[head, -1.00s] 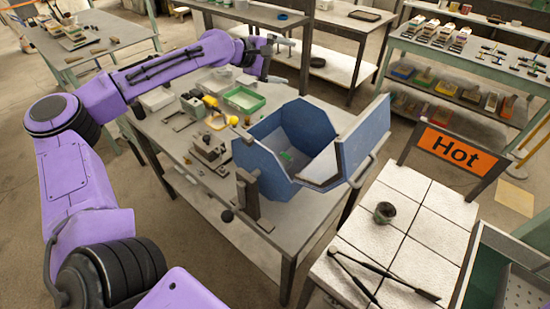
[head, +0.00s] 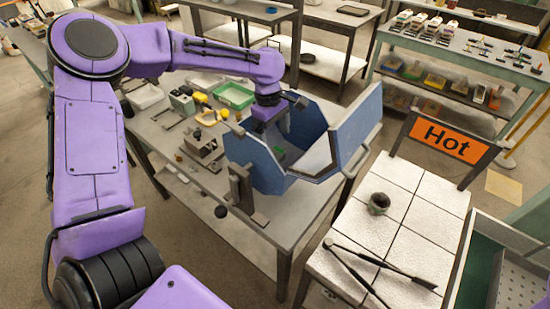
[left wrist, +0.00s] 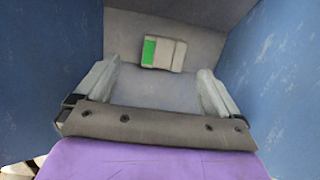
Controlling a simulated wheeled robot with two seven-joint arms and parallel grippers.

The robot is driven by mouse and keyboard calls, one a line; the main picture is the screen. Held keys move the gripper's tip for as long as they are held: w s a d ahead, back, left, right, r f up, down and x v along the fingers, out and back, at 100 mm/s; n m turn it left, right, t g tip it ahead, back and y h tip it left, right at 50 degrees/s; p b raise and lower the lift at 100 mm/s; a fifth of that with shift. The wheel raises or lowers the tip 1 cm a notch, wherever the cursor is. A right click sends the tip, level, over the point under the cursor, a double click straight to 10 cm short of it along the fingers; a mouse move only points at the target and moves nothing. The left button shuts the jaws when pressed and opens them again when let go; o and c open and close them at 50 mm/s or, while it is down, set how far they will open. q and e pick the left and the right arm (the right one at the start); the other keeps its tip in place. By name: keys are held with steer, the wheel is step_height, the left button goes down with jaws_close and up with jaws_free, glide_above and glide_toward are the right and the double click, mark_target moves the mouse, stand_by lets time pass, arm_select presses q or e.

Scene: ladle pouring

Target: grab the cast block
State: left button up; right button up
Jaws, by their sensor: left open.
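The cast block (left wrist: 165,54) is a small pale block with a green left part. It lies inside the open blue box (head: 255,165), and in the head view only a bit of green shows there. My left gripper (head: 272,128) reaches down into the box from above. In the left wrist view, my left gripper (left wrist: 156,80) has its two grey fingers wide apart, with nothing between them. The block lies beyond the fingertips, roughly midway between them and apart from both. My right gripper does not show.
The box's blue walls stand close on both sides, and its lid (head: 357,127) is tilted open at the right. A green tray (head: 234,95) and small tools sit behind left.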

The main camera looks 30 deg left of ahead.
mark_target(273, 150)
arm_select(q)
steer(key=f, duration=0.2)
steer(key=f+p, duration=0.1)
steer(key=f, duration=0.2)
steer(key=shift+s+d+f, duration=0.1)
steer(key=shift+s+f, duration=0.2)
steer(key=shift+f, duration=0.1)
steer(key=shift+d, duration=0.1)
steer(key=c, duration=1.3)
steer(key=shift+r, duration=0.1)
